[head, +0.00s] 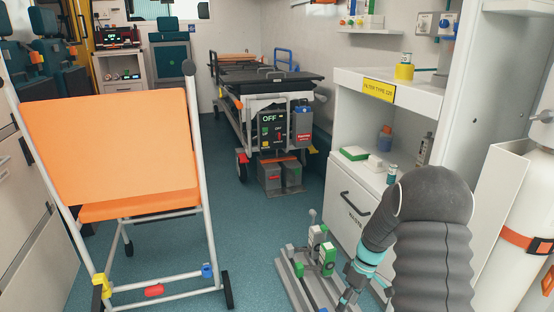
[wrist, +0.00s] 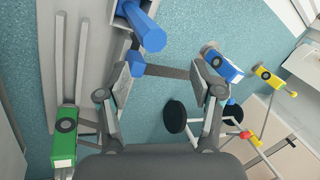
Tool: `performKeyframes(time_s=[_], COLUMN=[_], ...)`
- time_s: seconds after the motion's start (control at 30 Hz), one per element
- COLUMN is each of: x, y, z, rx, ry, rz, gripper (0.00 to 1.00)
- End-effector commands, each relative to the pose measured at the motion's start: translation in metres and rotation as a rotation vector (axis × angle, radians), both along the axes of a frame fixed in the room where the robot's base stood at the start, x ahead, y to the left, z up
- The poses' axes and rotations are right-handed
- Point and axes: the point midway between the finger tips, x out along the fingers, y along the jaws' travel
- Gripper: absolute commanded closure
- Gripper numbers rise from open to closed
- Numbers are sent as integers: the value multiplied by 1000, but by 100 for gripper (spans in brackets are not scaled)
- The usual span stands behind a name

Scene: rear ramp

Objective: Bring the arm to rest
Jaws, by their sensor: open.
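My arm (head: 432,235), in a ribbed grey sleeve with teal joints, reaches down at the right front of the head view. Its lower end is near a low grey rack with green and white blocks, and my gripper is hard to make out there. In the wrist view my gripper (wrist: 161,85) has its two grey fingers spread apart, with nothing clearly held between the pads. A blue post (wrist: 149,28) and a blue block (wrist: 222,66) lie beyond the fingertips. A green block (wrist: 63,150) is at the left.
The grey rack (head: 295,283) stands close to my arm. A white cabinet (head: 350,190) is beside it on the right. An orange chair (head: 115,150) stands at the left, and a stretcher (head: 262,85) is at the back. Teal floor (head: 225,195) lies open between them.

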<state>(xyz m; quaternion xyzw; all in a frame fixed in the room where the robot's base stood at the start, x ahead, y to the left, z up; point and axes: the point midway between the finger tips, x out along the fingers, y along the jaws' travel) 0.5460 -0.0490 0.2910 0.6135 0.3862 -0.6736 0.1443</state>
Motion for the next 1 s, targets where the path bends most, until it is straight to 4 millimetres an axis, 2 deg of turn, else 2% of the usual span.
performKeyframes(time_s=[0.03, 0.2, 0.5, 0.8, 1.0], x=[-9, -41, -98, -155, -192], y=[1, 5, 15, 25, 31], z=[19, 77, 169, 245, 287], rx=[-32, -144, -259, -291, -276], ry=[13, 42, -6, -126, -233], rz=[-69, -331, -658, -854, -896], gripper=[34, 34, 34, 34, 34])
